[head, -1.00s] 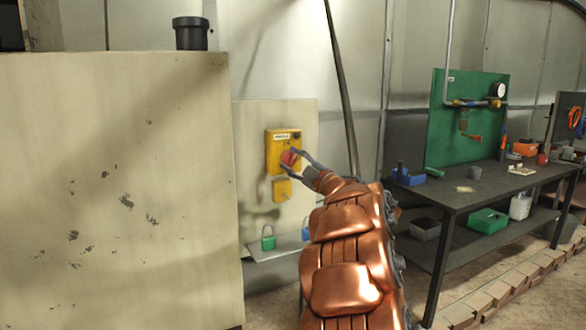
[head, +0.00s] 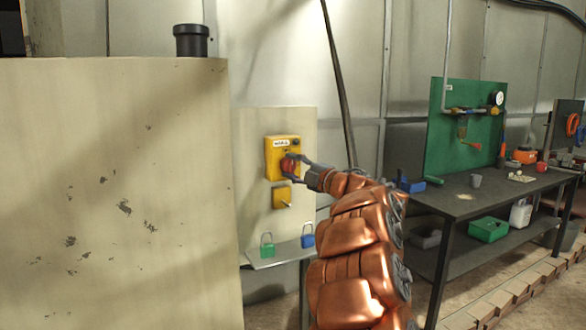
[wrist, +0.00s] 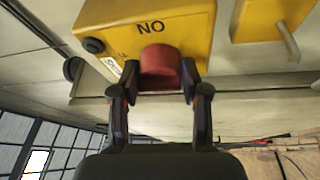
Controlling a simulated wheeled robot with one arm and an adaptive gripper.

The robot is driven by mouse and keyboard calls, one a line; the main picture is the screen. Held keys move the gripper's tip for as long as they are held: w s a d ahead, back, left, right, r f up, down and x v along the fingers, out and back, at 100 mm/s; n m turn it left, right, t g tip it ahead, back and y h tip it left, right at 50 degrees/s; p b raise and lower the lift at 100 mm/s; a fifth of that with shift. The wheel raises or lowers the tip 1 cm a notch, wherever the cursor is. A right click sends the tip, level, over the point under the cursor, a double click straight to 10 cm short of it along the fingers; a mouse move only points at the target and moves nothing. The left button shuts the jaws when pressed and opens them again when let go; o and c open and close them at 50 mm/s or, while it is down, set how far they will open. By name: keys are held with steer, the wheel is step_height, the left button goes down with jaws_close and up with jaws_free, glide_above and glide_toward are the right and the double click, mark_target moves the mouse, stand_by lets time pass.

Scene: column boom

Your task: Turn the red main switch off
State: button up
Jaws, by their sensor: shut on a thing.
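The red main switch (head: 288,166) is a red knob on the front of a yellow box (head: 281,145) mounted on a pale panel. My gripper (head: 293,168) reaches it from the right, with its fingers around the knob. In the wrist view, the red knob (wrist: 160,68) sits between the two dark fingertips of my gripper (wrist: 160,88), which are shut on it. The yellow box (wrist: 190,30) shows behind it with the letters "NO", seen tilted. The fingers hide part of the knob, and I cannot read its exact setting.
A smaller yellow box with a lever (head: 283,195) is just below. A green padlock (head: 267,248) and a blue padlock (head: 308,238) are at the small shelf (head: 275,258). A large pale cabinet (head: 120,190) stands left. A dark workbench (head: 470,200) stands right.

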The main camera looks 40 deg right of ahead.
steer(key=shift+f, duration=0.15)
steer(key=o, duration=1.1)
steer(key=s+f, duration=0.1)
steer(key=s, duration=1.1)
steer(key=shift+d+f, duration=0.15)
steer(key=shift+d, duration=0.15)
steer(key=shift+w, duration=0.1)
